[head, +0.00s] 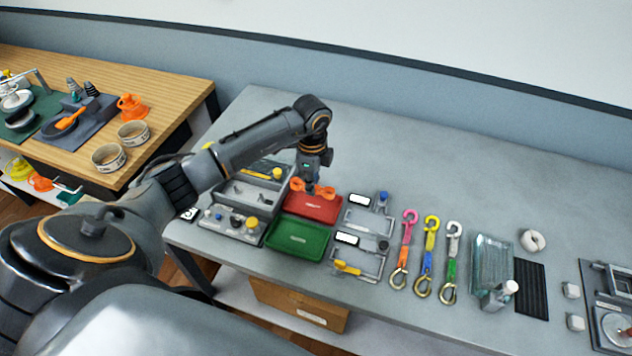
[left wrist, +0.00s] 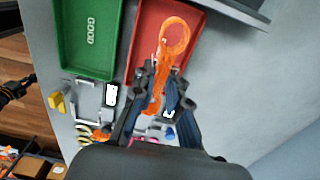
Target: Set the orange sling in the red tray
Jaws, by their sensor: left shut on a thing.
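The orange sling (head: 299,186) is in my left gripper (head: 313,186), over the red tray (head: 318,207) in the head view. In the left wrist view the sling (left wrist: 173,40) sticks out past the fingers, its ring end over the red tray (left wrist: 148,25) and the rest between the fingers of my left gripper (left wrist: 163,85). I cannot tell whether the sling touches the tray floor. The red tray lies just behind the green tray. My right gripper is not in view.
The green tray (head: 297,237) borders the red tray in front. A grey box (head: 233,190) stands to its left, and small fixtures (head: 366,219) to its right. Several coloured straps (head: 428,258) lie further right. The table behind the red tray is clear.

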